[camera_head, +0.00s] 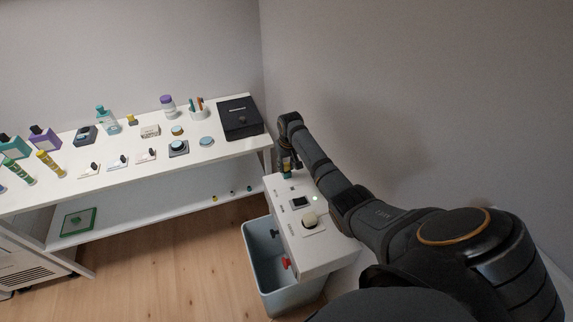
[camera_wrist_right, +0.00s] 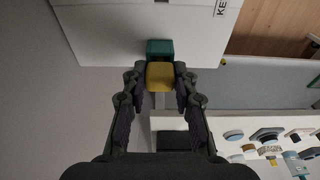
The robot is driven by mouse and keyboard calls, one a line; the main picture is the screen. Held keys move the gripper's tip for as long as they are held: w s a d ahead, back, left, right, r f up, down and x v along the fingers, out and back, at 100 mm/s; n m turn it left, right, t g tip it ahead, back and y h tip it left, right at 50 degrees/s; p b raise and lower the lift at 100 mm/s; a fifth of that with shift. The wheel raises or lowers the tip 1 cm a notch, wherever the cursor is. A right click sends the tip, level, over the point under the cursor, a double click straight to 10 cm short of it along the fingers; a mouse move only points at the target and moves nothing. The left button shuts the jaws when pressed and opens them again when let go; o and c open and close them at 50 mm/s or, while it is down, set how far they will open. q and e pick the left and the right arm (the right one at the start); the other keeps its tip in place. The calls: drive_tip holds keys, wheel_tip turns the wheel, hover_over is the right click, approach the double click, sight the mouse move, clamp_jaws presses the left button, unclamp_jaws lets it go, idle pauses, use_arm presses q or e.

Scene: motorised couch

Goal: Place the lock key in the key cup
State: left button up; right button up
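The right gripper (camera_wrist_right: 160,76) is at the far end of the white control box, and its two fingers close on the sides of a yellow block, which looks like the head of the lock key (camera_wrist_right: 160,77). A narrow grey part shows below the yellow block between the fingers. A teal block-like piece, probably the key cup (camera_wrist_right: 159,47), sits right beyond the yellow head on the white surface in the right wrist view; whether they touch or overlap I cannot tell. In the head view the gripper (camera_head: 286,160) largely hides them. My left gripper is not in view.
The white control box (camera_head: 313,258) carries a round knob, a dark switch and a green light. A pale blue bin (camera_head: 257,267) stands beside it. A white shelf table (camera_head: 60,196) holds bottles, small devices and a black box (camera_head: 239,118). A wall stands behind my arm.

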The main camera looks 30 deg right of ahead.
drive_tip(key=o, duration=0.4)
wheel_tip(320, 180, up, 12)
drive_tip(key=s+b, duration=0.1)
drive_tip(key=shift+s+a, duration=0.2)
drive_tip(key=shift+s, duration=0.15)
drive_tip(key=shift+r, duration=0.1)
